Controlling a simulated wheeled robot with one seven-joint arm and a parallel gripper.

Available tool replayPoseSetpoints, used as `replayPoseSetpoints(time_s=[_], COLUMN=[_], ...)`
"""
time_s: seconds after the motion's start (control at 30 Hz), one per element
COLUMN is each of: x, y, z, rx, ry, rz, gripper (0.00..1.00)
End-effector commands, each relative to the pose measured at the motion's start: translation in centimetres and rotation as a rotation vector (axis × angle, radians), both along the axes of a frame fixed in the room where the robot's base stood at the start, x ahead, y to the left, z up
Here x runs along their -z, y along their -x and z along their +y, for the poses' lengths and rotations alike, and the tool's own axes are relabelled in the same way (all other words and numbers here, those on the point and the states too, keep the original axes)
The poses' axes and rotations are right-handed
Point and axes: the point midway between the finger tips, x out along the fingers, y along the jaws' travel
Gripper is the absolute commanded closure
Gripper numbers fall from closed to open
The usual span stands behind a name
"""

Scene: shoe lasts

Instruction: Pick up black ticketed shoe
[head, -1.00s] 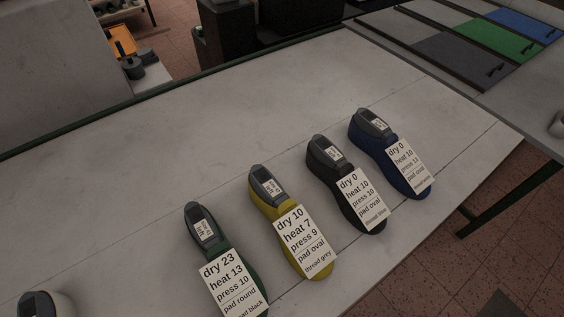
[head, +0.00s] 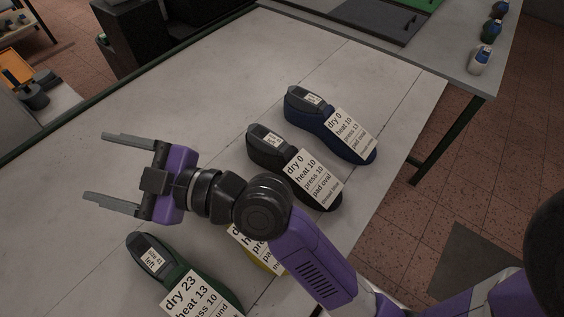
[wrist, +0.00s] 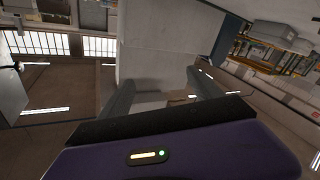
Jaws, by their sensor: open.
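The black shoe (head: 266,150) lies on the grey table in the head view, with a white ticket (head: 313,177) on its front reading dry 0, heat 10, press 10, pad oval. My gripper (head: 104,167) is open and empty, above the table to the left of the black shoe, its fingers pointing left, away from it. In the wrist view the two fingers (wrist: 158,92) are apart with nothing between them, and no shoe shows there.
A blue ticketed shoe (head: 304,101) lies just beyond the black one. A green ticketed shoe (head: 174,264) lies nearer; a yellow one (head: 276,263) is mostly hidden behind my arm. The table (head: 190,107) is clear at the upper left.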

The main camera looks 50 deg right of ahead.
Motion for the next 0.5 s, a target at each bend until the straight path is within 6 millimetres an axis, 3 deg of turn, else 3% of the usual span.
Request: replayPoseSetpoints(time_s=[0.1,0.23,0.37,0.5], x=[-2.6,-3.9,-3.8,-2.2], y=[-2.0,-3.0,-3.3,-3.0], z=[0.9,1.7,1.7,0.3], rx=[-0.109,-0.236,-0.368,-0.524], ry=[0.193,0.427,0.683,0.973], rz=[-0.097,-0.187,-0.26,-0.31], gripper=[0.26,0.26,0.26,0.26])
